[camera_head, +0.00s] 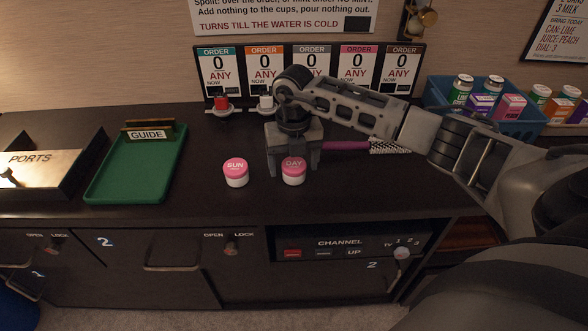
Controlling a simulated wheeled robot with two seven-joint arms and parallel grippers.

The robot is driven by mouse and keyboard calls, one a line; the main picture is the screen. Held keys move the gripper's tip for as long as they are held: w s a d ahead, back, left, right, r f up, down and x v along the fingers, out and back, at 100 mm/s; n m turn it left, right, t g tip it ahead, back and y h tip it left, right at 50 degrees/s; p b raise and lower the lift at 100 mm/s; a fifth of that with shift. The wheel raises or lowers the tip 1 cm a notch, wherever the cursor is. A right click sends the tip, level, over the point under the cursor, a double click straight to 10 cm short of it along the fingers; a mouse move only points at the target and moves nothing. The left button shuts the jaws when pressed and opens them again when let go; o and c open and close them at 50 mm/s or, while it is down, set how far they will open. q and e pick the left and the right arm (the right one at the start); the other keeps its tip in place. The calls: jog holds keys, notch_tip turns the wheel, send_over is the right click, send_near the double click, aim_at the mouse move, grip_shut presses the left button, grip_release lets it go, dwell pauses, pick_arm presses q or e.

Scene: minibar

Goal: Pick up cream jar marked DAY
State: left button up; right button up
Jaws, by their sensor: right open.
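The cream jar marked DAY (293,172) is a small white jar with a pink lid. It stands upright on the dark counter, near its front. My right gripper (293,165) points down over it, open, with one finger at each side of the jar. Whether the fingers touch the jar I cannot tell. A similar white jar with a pink lid marked SUN (236,173) stands to its left, apart from the gripper. My left gripper is not in view.
A green tray (135,185) with a GUIDE sign lies at the left. A pink-handled brush (350,146) lies just right of the gripper. A blue basket of bottles and boxes (440,97) stands at the back right. Order cards (263,75) line the wall.

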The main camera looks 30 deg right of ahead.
jog(key=shift+f, duration=0.85)
jog(key=c, duration=1.1)
jog(key=shift+r, duration=0.15)
